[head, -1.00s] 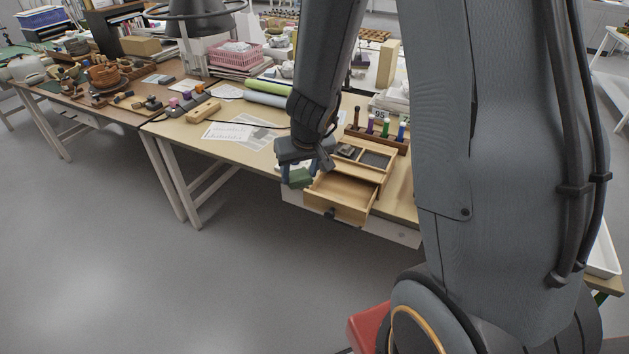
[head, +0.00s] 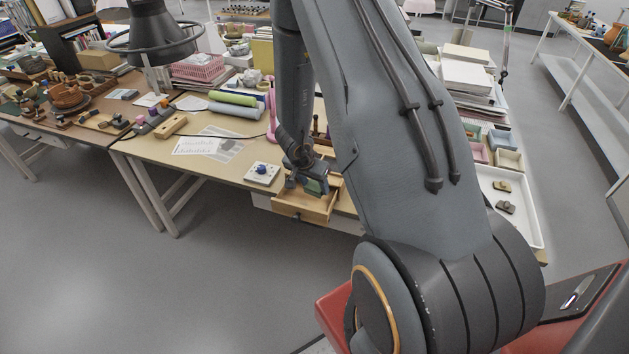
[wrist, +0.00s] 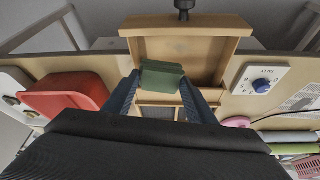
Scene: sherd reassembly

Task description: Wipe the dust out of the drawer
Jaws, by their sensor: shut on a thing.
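My gripper (head: 308,176) is shut on a green block-like pad (wrist: 161,75), held between its two blue fingers in the wrist view. The pad also shows as a dark green patch in the head view (head: 316,187). The wooden drawer (head: 290,207) is pulled out from the table's front side, with a dark knob. In the wrist view the drawer (wrist: 200,28) lies beyond the pad, and the pad overlaps its near part. I cannot tell whether the pad touches the drawer floor. No dust can be made out. My arm hides much of the wooden box behind.
A white box with a blue knob (head: 262,173) stands left of the drawer. Paper sheets (head: 208,145) and a wooden block (head: 171,126) lie further left. A red object (wrist: 70,94) is on the other side of the drawer. Floor in front is clear.

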